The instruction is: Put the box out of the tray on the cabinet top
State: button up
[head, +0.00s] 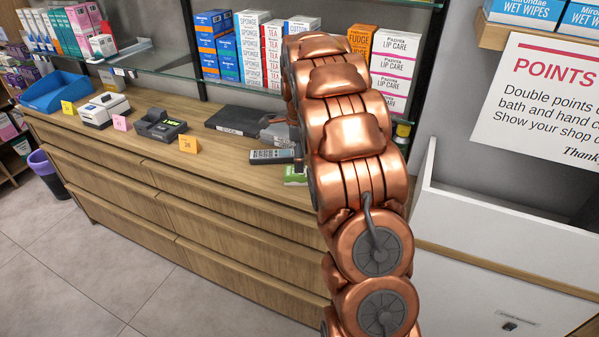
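My copper-coloured arm rises through the middle right of the head view and hides part of the counter. A blue tray (57,93) sits at the far left end of the wooden cabinet top (225,165). I see no box inside the tray's visible part. A small green and white item (295,176), possibly a box, lies near the cabinet's front edge, partly hidden by my arm. I cannot tell which box is the task's box.
On the cabinet top stand a white device (103,110), a dark card terminal (160,125), a grey remote-like device (272,156), a flat black case (238,120) and small price cards. Glass shelves with boxes (250,50) hang above. A white-walled unit (480,225) stands right.

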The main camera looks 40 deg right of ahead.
notch_tip(320, 180, up, 7)
jog(key=b, duration=0.1)
jog(key=shift+f, duration=0.15)
jog(key=shift+s, duration=0.1)
jog(key=s+a+r+n, duration=0.2)
jog(key=s+a+n, duration=1)
jog(key=s+a, duration=0.4)
jog(key=s+a+f+n, duration=0.2)
jog(key=s+n, duration=0.2)
jog(key=s, duration=0.3)
jog(key=s+a+f+n+g, duration=0.1)
jog(key=s+a+f+n, duration=0.1)
jog(key=s, duration=0.5)
jog(key=s+a+f+n, duration=0.3)
jog(key=s+a+n, duration=0.1)
jog(key=s+n, duration=0.3)
jog(key=shift+s+a+g, duration=0.15)
jog(key=shift+s+g, duration=0.05)
jog(key=shift+g, duration=0.2)
